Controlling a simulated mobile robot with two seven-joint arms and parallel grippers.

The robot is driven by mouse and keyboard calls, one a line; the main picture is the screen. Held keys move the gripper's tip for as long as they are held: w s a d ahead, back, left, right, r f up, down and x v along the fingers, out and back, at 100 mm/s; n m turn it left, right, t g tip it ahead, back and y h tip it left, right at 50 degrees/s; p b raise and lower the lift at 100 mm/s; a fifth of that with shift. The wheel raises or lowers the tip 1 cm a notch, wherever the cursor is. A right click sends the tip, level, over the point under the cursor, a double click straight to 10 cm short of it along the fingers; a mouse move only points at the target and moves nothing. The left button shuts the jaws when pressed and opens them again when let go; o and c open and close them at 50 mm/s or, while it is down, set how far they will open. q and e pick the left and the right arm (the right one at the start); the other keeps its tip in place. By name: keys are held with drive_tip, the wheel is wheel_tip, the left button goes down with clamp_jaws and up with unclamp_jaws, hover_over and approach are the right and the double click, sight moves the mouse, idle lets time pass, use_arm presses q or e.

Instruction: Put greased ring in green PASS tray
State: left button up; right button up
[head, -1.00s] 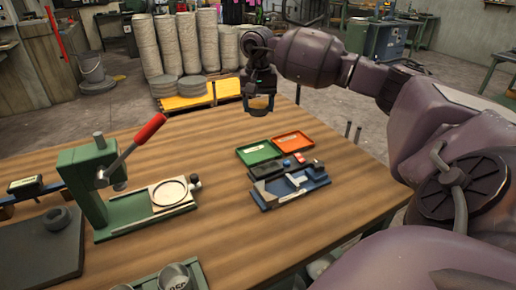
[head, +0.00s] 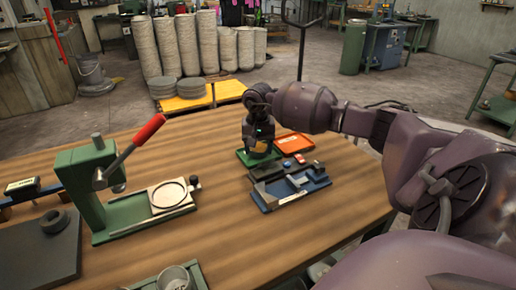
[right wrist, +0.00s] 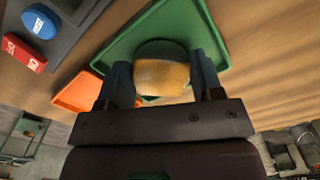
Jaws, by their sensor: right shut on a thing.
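My right gripper (head: 259,143) is over the green tray (head: 242,157) at the back of the bench. It is shut on the ring (right wrist: 163,79), which shows as an amber-brown band between the two fingers in the right wrist view. The ring also shows below the gripper in the head view (head: 260,149). In the right wrist view the green tray (right wrist: 125,45) spreads behind the ring. Whether the ring touches the tray floor I cannot tell. The tray's label is hidden. My left gripper is not in view.
An orange tray (head: 295,143) stands right beside the green one. A green lever press (head: 85,180) stands at left. The wooden bench right of the trays is clear.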

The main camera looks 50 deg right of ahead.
drive_tip(key=shift+f, duration=0.1)
drive_tip(key=shift+f, duration=0.1)
drive_tip(key=o, duration=1.1)
drive_tip(key=shift+c, duration=0.2)
drive_tip(key=shift+r, duration=0.25)
wheel_tip(320, 180, up, 12)
drive_tip(key=shift+f, duration=0.15)
